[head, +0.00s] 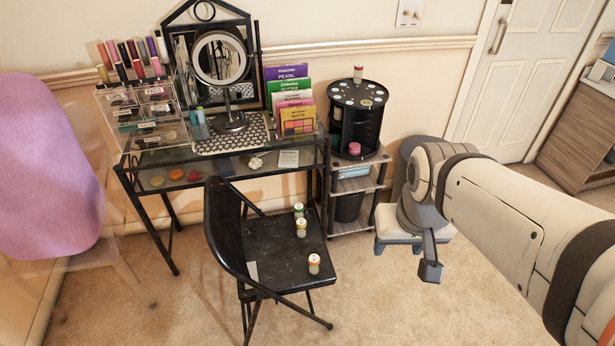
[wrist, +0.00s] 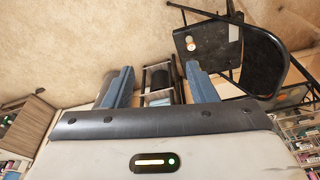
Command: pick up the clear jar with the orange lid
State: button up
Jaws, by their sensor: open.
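Three small clear jars stand on the black folding chair's seat (head: 270,250). The one nearest the front has an orange-looking lid (head: 314,264). Behind it are a jar with a yellowish lid (head: 301,229) and one with a green lid (head: 299,210). My gripper (head: 430,270) hangs in the air to the right of the chair, well apart from the jars. In the wrist view its two blue-grey fingers (wrist: 160,88) are spread with nothing between them.
A glass-topped vanity (head: 230,160) with a mirror, cosmetics and palettes stands behind the chair. A purple chair (head: 45,170) is at left. Carpet in front is clear.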

aim_at(314, 259)
jog(key=u, duration=1.65)
jog(key=k, duration=0.4)
jog(key=z, duration=1.75)
jog(key=i, duration=1.05)
jog(key=u, duration=0.1)
